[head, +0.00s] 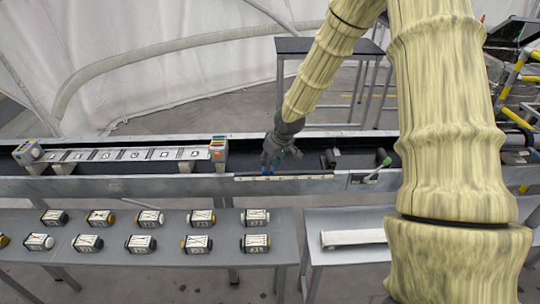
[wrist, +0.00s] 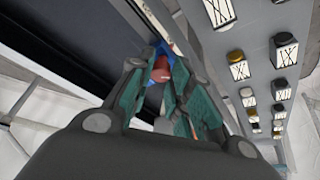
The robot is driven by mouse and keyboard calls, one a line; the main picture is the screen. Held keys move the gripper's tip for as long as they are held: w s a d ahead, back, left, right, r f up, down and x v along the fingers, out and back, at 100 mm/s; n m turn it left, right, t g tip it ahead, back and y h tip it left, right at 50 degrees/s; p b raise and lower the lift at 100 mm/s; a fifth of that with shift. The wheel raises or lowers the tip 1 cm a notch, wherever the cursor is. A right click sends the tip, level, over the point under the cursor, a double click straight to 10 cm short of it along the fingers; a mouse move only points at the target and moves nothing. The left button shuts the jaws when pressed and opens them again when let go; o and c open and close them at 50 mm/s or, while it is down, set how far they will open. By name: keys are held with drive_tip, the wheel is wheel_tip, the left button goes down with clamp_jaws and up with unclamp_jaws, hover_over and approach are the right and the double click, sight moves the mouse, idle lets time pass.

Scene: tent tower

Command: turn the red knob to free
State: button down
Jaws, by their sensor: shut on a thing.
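The red knob (wrist: 161,69) shows in the wrist view between the two green finger pads, with a patch of blue just beyond it. My gripper (wrist: 165,80) is shut on the red knob, its fingers on either side of it. In the head view my gripper (head: 271,164) reaches down to the dark channel of the long grey bench, just behind a strip with marks along its front edge. The knob is hidden there by the fingers. Which way the knob is turned cannot be told.
A rack of labelled panels (head: 130,155) stands left of my gripper on the bench. A green-ended lever (head: 378,169) is to its right. Several black-and-white blocks stand on the front left table (head: 165,249). A white bar (head: 352,237) lies on the front right table.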

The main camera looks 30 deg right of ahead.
drive_tip(key=shift+n+p, duration=0.4)
drive_tip(key=shift+p, duration=0.05)
drive_tip(key=c, duration=1.3)
unclamp_jaws()
drive_tip(key=shift+d, duration=0.1)
drive_tip(key=shift+r, duration=0.1)
drive_tip(key=v, duration=1.1)
drive_tip(key=shift+s+d+r, duration=0.2)
drive_tip(key=shift+s+r, duration=0.05)
drive_tip(key=shift+r, duration=0.05)
